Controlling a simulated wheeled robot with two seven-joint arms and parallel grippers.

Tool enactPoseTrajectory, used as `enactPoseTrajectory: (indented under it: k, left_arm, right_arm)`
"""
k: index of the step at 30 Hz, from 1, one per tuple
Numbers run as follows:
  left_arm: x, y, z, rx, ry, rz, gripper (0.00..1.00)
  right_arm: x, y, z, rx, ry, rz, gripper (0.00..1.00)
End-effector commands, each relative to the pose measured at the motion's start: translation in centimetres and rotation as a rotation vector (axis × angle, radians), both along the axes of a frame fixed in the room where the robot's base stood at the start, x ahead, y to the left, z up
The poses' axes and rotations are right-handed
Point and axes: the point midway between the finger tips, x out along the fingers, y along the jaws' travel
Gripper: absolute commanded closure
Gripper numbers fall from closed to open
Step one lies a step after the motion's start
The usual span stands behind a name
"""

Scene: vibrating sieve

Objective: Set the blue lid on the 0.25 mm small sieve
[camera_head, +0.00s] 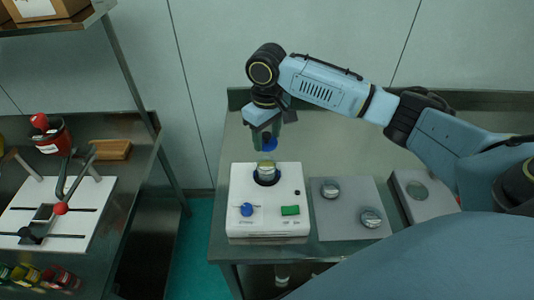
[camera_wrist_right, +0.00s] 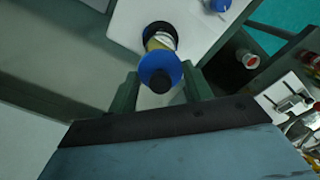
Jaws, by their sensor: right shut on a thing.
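My right gripper (camera_head: 266,133) points down over the white shaker machine (camera_head: 240,182) and is shut on the blue lid (camera_head: 269,145). In the right wrist view the lid (camera_wrist_right: 153,66) is a round blue disc with a black knob, between the two fingers (camera_wrist_right: 161,92). Below it, a small yellowish and silver sieve stack (camera_head: 266,171) stands in the machine's dark round seat. The lid looks apart from the stack, a little above it. In the right wrist view the lid partly covers the stack (camera_wrist_right: 160,42). No mesh-size marking is readable. My left gripper is out of view.
Right of the machine, a grey plate (camera_head: 345,222) carries two small round metal pieces (camera_head: 371,217). A white device (camera_head: 418,199) stands farther right. The machine has a blue knob (camera_head: 247,209) and green switch (camera_head: 290,210). A cluttered side table (camera_head: 110,195) stands left, across a gap.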

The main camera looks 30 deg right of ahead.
Motion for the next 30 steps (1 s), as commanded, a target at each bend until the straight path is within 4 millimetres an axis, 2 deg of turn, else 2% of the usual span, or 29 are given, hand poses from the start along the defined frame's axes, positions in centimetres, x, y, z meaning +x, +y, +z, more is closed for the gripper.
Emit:
enactPoseTrajectory:
  k: [1,8,15,27,28,30]
  left_arm:
    - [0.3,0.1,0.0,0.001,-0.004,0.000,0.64]
    - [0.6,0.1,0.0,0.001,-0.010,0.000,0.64]
    - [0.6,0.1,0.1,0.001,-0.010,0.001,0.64]
    - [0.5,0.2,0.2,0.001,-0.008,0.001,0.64]
    - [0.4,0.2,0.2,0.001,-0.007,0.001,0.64]
    - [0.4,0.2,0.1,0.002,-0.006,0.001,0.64]
  right_arm:
    - [0.0,0.0,-0.9,-0.001,0.003,-0.002,0.72]
    - [0.0,0.0,-3.4,0.000,0.002,-0.002,0.72]
    - [0.0,0.0,-7.0,0.000,0.001,-0.002,0.72]
    - [0.0,0.1,-7.5,0.000,-0.001,-0.002,0.72]
    - [0.0,0.0,-7.5,-0.001,-0.002,-0.002,0.48]
    - [0.0,0.0,-7.5,-0.001,-0.002,-0.002,0.38]
